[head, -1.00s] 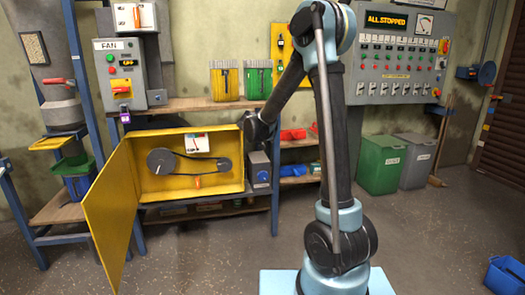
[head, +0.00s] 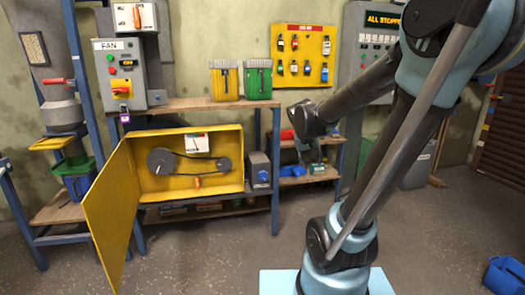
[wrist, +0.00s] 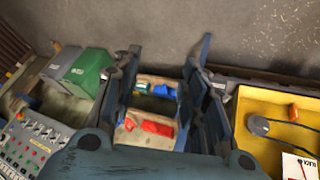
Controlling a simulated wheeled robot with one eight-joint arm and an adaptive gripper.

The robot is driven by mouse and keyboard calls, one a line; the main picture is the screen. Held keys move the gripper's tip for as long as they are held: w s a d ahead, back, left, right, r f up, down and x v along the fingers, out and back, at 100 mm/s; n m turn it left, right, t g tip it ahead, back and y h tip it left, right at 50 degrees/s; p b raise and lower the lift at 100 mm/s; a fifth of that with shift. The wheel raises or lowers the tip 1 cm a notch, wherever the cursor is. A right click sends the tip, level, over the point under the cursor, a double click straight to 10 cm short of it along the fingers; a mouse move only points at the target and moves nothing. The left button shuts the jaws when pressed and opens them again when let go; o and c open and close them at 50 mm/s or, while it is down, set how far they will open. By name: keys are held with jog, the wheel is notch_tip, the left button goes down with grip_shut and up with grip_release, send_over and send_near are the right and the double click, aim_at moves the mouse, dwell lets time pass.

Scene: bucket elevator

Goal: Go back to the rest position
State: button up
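My gripper (head: 309,160) hangs below the wrist of my raised arm in the head view, in front of the shelf right of the yellow box. In the wrist view my gripper (wrist: 170,48) shows its two dark fingers spread apart, with only the distant shelf seen between them. It is open and holds nothing that I can see. In the head view its fingertips are small and blend with the shelf behind.
The yellow box (head: 150,184) on the bench has its door (head: 110,215) swung open toward me. The control panel (head: 357,60) is partly hidden behind my arm. A green bin (wrist: 87,72) shows in the wrist view. A blue crate (head: 505,276) stands on the floor at right.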

jog(key=s+f+g+y, duration=0.1)
jog(key=s+f, duration=0.2)
jog(key=s, duration=0.4)
jog(key=s+f+g+y, duration=0.1)
jog(key=s+f, duration=0.2)
jog(key=s, duration=0.5)
jog(key=s+f+n+g+y, duration=0.1)
jog(key=s+f, duration=0.2)
jog(key=s, duration=0.5)
jog(key=shift+f, duration=0.25)
jog(key=shift+w+f, duration=0.2)
jog(key=shift+w, duration=0.2)
